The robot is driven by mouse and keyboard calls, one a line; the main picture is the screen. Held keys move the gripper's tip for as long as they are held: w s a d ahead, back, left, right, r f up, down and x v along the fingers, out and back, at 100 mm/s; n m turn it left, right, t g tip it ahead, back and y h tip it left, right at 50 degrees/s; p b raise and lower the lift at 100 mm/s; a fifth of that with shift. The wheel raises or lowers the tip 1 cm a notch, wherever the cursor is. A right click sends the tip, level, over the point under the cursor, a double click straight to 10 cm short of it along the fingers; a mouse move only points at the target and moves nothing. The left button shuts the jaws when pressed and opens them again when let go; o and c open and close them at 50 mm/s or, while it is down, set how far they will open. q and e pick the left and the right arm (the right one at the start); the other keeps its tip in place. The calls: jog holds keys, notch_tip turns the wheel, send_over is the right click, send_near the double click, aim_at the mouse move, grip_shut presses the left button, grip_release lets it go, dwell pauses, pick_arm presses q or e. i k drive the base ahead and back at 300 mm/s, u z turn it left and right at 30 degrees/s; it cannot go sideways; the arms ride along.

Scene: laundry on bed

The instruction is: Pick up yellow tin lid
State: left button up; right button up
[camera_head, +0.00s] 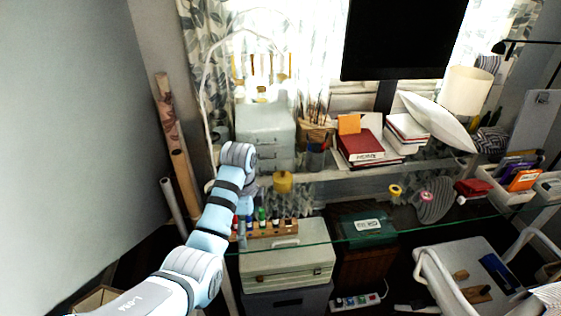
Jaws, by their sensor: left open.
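A small yellow tin (283,184) with a lid stands on the glass desk, left of the desk's middle. Its lid cannot be clearly told apart from its body at this size. My left arm reaches in from the lower left, and my left gripper (250,192) is just left of the yellow tin, apart from it. The gripper is open, largely hidden behind my own wrist. No object shows in it. My right gripper is not in view.
A row of small coloured bottles (262,222) in a wooden rack is near my left gripper. A grey drawer box (265,130), a brush holder (316,135) and a red book (360,146) stand behind. A yellow tape roll (395,191) lies to the right on the glass.

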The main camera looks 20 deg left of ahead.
aim_at(282, 177)
jog(key=i, duration=1.25)
jog(key=z, duration=0.1)
